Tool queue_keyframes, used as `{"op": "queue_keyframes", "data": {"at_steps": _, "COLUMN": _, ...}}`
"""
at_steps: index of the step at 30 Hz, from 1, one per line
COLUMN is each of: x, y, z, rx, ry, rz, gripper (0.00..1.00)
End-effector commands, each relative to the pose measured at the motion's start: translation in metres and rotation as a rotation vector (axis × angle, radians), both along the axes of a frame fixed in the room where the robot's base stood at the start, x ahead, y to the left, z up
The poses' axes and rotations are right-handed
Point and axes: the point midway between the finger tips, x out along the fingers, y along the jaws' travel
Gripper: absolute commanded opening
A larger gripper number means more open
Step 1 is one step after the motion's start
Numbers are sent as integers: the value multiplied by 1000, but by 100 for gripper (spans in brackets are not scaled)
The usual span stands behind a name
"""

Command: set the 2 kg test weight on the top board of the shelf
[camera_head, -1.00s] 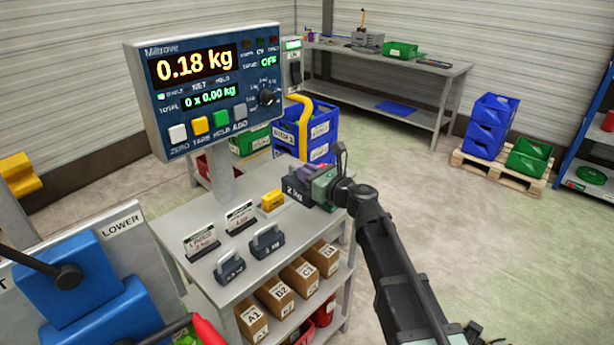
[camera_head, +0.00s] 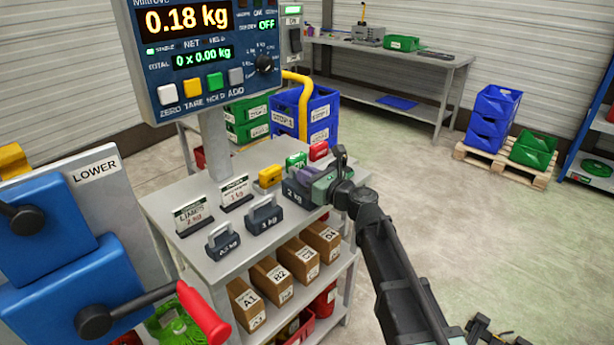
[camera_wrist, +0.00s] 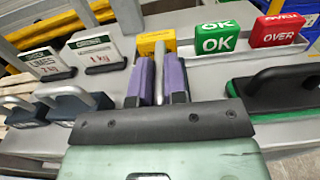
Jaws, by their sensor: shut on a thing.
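The 2 kg test weight (camera_head: 294,192) is a dark block marked "2 kg" at the right of the shelf's top board (camera_head: 208,262). My gripper (camera_head: 309,185) reaches it from the right and is shut on its handle. In the wrist view, the two purple fingers stand on either side of the grey handle (camera_wrist: 159,75); my palm hides the weight's body. The weight is upright, in line with the 1 kg weight (camera_head: 263,215) and the smallest weight (camera_head: 223,241). I cannot tell whether its underside touches the board.
Two label cards, a yellow block (camera_head: 270,176), a green OK block (camera_head: 297,161) and a red OVER block (camera_head: 319,151) stand behind. A black-handled green-edged tool (camera_wrist: 280,88) lies to the right. The scale display (camera_head: 200,55) rises behind; boxes fill the board below.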

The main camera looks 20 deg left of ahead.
Motion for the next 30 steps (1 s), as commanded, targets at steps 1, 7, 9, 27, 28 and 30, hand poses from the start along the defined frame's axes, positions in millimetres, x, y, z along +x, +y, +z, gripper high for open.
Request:
{"op": "queue_keyframes", "data": {"at_steps": 1, "x": 0, "y": 0, "z": 1, "rx": 3, "ry": 1, "rz": 0, "gripper": 0}}
{"op": "queue_keyframes", "data": {"at_steps": 7, "x": 0, "y": 0, "z": -1, "rx": 0, "ry": 0, "rz": 0, "gripper": 28}}
{"op": "queue_keyframes", "data": {"at_steps": 9, "x": 0, "y": 0, "z": -1, "rx": 0, "ry": 0, "rz": 0, "gripper": 38}}
{"op": "queue_keyframes", "data": {"at_steps": 27, "x": -31, "y": -60, "z": 1, "rx": 0, "ry": 0, "rz": -3, "gripper": 38}}
{"op": "queue_keyframes", "data": {"at_steps": 28, "x": -34, "y": -68, "z": 1, "rx": 0, "ry": 0, "rz": -4, "gripper": 38}}
{"op": "queue_keyframes", "data": {"at_steps": 30, "x": -41, "y": -83, "z": 1, "rx": 0, "ry": 0, "rz": -3, "gripper": 38}}
